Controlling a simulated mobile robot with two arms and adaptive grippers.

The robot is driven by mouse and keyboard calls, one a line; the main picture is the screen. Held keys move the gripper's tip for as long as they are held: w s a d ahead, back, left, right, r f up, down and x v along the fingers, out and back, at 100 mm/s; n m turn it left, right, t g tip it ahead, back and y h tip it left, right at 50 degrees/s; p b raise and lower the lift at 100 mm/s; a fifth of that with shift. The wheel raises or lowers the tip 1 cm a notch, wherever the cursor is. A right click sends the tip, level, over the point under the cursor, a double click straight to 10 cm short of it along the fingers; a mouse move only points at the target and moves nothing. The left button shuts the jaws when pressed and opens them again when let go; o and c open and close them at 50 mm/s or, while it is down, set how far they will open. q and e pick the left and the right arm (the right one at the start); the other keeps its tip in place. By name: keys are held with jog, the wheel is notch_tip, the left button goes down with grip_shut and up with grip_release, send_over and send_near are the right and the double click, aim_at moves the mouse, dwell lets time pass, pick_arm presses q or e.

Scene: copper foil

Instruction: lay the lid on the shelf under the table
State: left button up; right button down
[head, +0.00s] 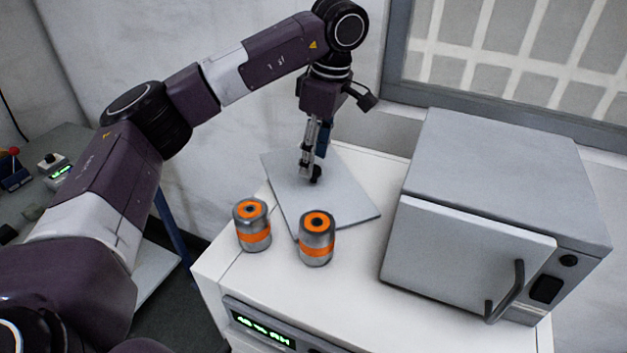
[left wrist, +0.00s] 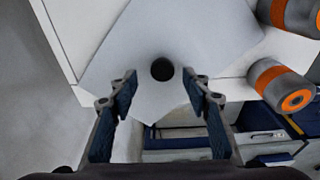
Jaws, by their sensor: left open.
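The lid (head: 345,205) is a thin grey square plate with a black knob (head: 315,174). It lies on top of the white cabinet, turned at an angle. It also shows in the left wrist view (left wrist: 150,30) with its round black knob (left wrist: 162,68). My left gripper (head: 311,170) points down at the knob. In the left wrist view its two fingers (left wrist: 160,85) are apart, with the knob between or just beyond the tips; contact is not visible. A pale low board (head: 158,268) beside a blue leg at left may be the shelf under the table.
Two grey-and-orange cans (head: 252,225) (head: 317,240) stand close to the lid's near edge. A grey oven-like box (head: 470,245) stands to the right on the white cabinet (head: 215,265). The grey table (head: 75,180) at left holds small devices.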

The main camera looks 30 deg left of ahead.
aim_at(313, 176)
pick_arm(q)
jog(key=shift+s+a+f+p, duration=0.15)
jog(key=shift+f+p, duration=0.4)
jog(key=shift+f, duration=1.15)
grip_shut()
